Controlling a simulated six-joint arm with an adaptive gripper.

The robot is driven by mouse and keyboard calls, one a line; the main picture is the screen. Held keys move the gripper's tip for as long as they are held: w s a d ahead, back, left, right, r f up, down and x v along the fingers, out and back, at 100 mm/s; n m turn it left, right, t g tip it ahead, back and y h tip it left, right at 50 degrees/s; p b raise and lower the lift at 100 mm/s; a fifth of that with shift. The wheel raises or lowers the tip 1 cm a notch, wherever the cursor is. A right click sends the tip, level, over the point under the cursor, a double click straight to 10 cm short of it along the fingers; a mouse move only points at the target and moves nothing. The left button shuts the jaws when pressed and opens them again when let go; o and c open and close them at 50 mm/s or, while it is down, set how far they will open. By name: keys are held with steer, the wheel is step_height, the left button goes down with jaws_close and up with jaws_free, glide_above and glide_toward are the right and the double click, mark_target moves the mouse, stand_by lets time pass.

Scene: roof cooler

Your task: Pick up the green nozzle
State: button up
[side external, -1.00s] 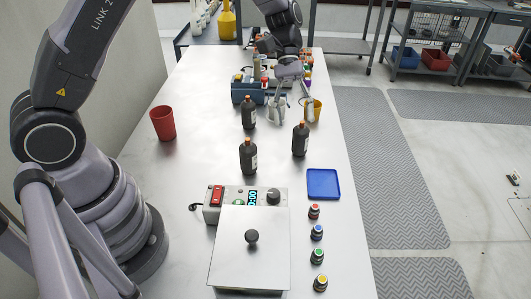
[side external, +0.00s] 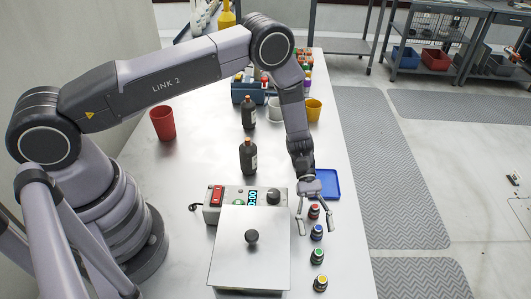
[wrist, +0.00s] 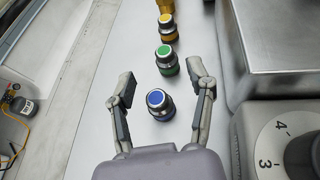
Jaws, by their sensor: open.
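The green nozzle (side external: 317,257) stands upright on the table to the right of the lidded box, between the blue nozzle (side external: 317,232) and the yellow nozzle (side external: 320,283). In the wrist view the green nozzle (wrist: 166,62) is just beyond my fingertips. My gripper (side external: 316,229) is open and empty, pointing down over the row. In the wrist view the blue nozzle (wrist: 158,103) lies between the two spread fingers, apart from both. The red nozzle (side external: 314,211) is behind it, close to my gripper.
The lidded box (side external: 250,250) with a dial and display stands close on the left of the row. A blue tray (side external: 328,184) lies behind, partly covered by my arm. The table's right edge is near the nozzles. Dark bottles (side external: 248,157) and a red cup (side external: 162,123) stand further back.

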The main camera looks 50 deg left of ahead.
mark_target(319, 251)
steer(key=x, duration=0.6)
steer(key=shift+s+a+f, duration=0.1)
steer(key=shift+s+a, duration=0.05)
steer(key=shift+a, duration=0.1)
jaws_close()
